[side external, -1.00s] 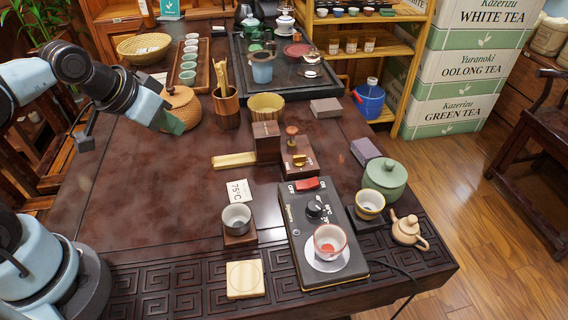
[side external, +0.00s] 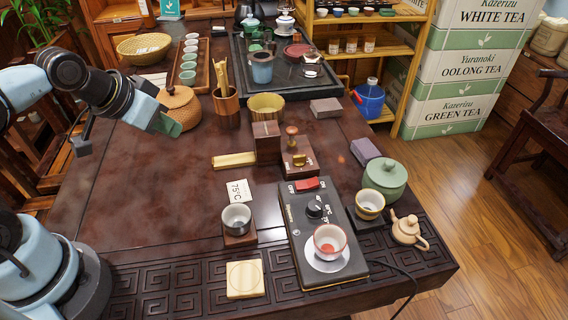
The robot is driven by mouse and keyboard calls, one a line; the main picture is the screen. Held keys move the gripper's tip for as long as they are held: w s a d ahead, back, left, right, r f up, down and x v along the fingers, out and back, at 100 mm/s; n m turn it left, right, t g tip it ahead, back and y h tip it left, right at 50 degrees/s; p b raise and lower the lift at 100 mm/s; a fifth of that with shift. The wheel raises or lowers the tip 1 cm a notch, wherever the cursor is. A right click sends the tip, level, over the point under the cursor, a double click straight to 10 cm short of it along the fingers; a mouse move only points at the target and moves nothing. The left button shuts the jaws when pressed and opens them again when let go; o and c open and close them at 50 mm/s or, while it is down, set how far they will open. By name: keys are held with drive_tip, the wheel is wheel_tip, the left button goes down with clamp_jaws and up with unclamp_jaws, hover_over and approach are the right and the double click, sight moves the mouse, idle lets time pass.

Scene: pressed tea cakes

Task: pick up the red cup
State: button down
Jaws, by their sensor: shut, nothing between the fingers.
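The red cup (side external: 330,239) is white with a red rim and red inside at the bottom. It stands upright on a white round plate (side external: 315,262) at the front end of a black heater box (side external: 300,236). My gripper (side external: 169,126) is at the upper left, well away from the cup and above the table, in front of a woven lidded basket (side external: 183,97). It is shut with nothing held. The fingertips are small and hard to make out here.
A grey cup (side external: 236,217) on a dark coaster stands left of the heater. A yellow-rimmed cup (side external: 370,203), green lidded pot (side external: 386,177) and small clay teapot (side external: 407,230) stand to its right. A wooden coaster (side external: 244,279) lies in front. The table's left middle is clear.

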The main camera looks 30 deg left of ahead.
drive_tip(key=c, duration=1.8)
unclamp_jaws()
drive_tip(key=o, duration=1.5)
drive_tip(key=shift+c, duration=0.2)
wheel_tip(320, 180, up, 2)
drive_tip(key=g, duration=0.7)
hover_over(328, 249)
drive_tip(key=f, duration=0.6)
drive_tip(key=shift+s+a+f, duration=0.1)
drive_tip(key=shift+a+f, duration=0.15)
drive_tip(key=shift+f, duration=0.05)
drive_tip(key=shift+d+f, duration=0.15)
drive_tip(key=shift+f, duration=1.15)
drive_tip(key=shift+d+f, duration=0.1)
drive_tip(key=shift+f, duration=1.15)
